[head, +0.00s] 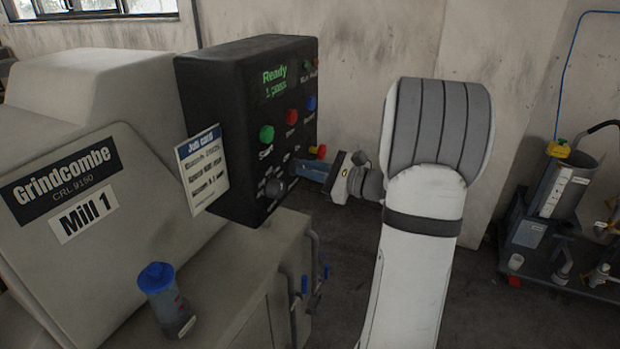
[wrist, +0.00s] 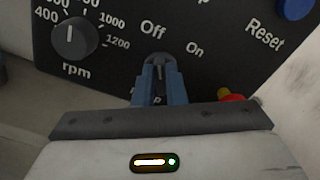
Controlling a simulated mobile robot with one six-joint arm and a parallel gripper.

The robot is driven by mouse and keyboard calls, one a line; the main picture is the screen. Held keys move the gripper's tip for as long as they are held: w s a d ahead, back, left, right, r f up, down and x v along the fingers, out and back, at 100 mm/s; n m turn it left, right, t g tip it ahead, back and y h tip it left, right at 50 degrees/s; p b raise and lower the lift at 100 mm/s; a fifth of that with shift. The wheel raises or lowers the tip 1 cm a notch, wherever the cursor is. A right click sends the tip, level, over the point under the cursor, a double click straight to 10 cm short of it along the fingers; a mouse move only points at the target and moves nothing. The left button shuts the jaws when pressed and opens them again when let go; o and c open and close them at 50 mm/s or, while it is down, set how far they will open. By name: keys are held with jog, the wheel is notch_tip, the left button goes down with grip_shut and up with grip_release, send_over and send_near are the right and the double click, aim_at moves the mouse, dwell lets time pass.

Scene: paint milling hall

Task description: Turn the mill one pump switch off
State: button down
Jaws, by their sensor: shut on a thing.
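The black control box (head: 225,130) of Mill 1 (head: 70,200) stands at the middle left in the head view. Its panel also shows in the wrist view (wrist: 110,65). My gripper (head: 308,172) reaches this panel from the right. In the wrist view my gripper (wrist: 158,72) has its blue fingers closed on the small dark pump switch (wrist: 156,58), between the "Off" and "On" labels. The fingers cover most of the switch, so I cannot tell which way it points.
An rpm knob (wrist: 75,38) sits left of my fingers, and a blue Reset button (wrist: 295,8) upper right. Green (head: 267,133) and red (head: 292,117) buttons are above. A job card (head: 202,170) hangs on the box. A blue-lidded jar (head: 160,290) stands in front.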

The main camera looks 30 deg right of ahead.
dwell(0.3)
jog(key=c, duration=1.5)
grip_release()
jog(key=shift+s, duration=0.1)
jog(key=b+v, duration=0.1)
jog(key=v, duration=0.6)
jog(key=shift+s+d, duration=0.25)
jog(key=shift+s, duration=0.05)
